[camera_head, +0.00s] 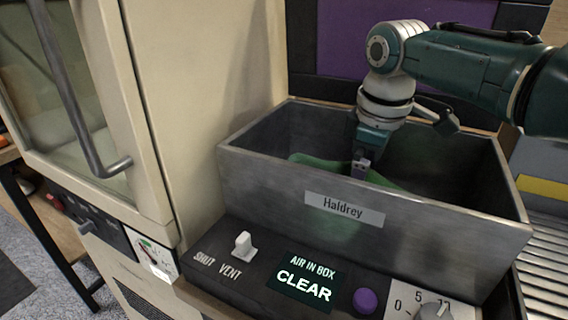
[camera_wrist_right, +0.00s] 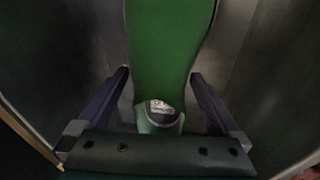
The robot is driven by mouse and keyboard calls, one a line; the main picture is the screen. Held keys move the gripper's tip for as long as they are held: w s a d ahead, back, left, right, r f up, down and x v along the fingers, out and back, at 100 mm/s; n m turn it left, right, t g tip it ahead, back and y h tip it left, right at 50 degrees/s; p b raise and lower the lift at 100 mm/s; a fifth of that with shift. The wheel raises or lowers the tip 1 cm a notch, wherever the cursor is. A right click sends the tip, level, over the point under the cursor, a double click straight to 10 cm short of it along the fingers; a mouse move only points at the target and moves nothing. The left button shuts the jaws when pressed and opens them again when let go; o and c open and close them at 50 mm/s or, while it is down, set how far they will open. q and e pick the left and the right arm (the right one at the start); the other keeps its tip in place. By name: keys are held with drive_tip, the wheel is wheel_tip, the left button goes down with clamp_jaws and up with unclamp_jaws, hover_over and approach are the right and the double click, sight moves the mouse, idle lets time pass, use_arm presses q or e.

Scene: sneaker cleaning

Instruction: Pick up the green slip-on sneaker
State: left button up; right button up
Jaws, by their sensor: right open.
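The green slip-on sneaker (camera_head: 318,162) lies low inside a grey metal box (camera_head: 270,192) labelled Haldrey, mostly hidden by the front wall and my right gripper. In the right wrist view the green sneaker (camera_wrist_right: 168,50) runs up the middle, with a pale label inside its near opening. My right gripper (camera_head: 361,168) reaches down into the box over the sneaker. Its two fingers (camera_wrist_right: 162,85) are apart, one on each side of the sneaker, with dark gaps between. My left gripper is not in view.
A cream cabinet (camera_head: 190,90) with a glass door and handle (camera_head: 85,120) stands left of the box. In front is a panel with a white switch (camera_head: 243,246), a display reading CLEAR (camera_head: 304,285), a purple button (camera_head: 366,301) and a dial. Metal rollers (camera_head: 545,255) lie at right.

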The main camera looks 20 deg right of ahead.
drive_tip(key=shift+c, duration=0.4)
drive_tip(key=c, duration=1.2)
drive_tip(key=shift+c, duration=0.5)
drive_tip(key=shift+r, duration=0.15)
